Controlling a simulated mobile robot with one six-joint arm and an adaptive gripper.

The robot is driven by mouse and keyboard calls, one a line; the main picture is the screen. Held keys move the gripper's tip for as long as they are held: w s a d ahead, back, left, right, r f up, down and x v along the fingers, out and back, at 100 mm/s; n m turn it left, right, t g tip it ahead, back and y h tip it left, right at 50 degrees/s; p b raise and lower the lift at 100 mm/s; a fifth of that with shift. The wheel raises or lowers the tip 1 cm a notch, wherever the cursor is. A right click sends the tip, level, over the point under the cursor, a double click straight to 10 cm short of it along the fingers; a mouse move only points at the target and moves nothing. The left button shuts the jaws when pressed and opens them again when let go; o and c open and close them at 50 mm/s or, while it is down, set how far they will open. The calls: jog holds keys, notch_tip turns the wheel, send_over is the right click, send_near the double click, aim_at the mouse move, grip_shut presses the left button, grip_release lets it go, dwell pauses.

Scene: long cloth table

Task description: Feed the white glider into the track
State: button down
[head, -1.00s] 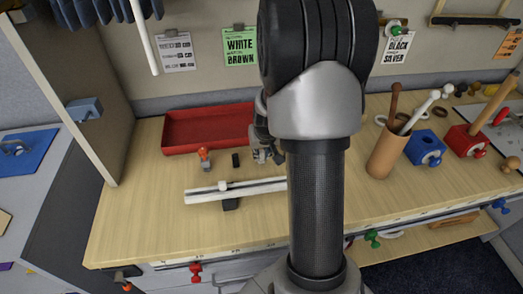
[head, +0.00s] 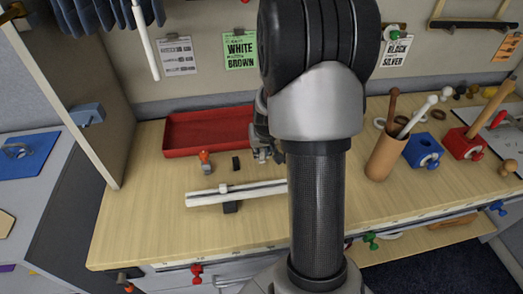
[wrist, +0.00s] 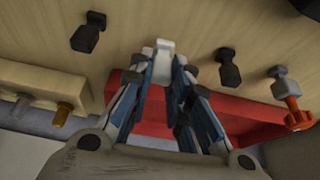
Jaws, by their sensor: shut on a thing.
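My gripper (head: 262,154) is partly hidden behind my arm in the head view, over the table in front of the red tray. In the wrist view its fingers (wrist: 163,66) are shut on a small white piece, the white glider (wrist: 164,47), which sticks out past the fingertips. The pale track (head: 250,193) lies on the table nearer the front, apart from the gripper; my arm hides its right end. A small white piece (head: 224,188) sits on the track, with a dark block (head: 230,207) at its front side.
A red tray (head: 208,133) stands behind. A small black piece (head: 236,163) and an orange-knobbed grey piece (head: 205,161) lie between tray and track. A brown cup with sticks (head: 386,155) stands to the right. The table's left front is clear.

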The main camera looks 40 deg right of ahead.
aim_at(261, 151)
jog(key=shift+r+p, duration=1.8)
jog(key=shift+r, duration=0.8)
jog(key=shift+f, duration=0.1)
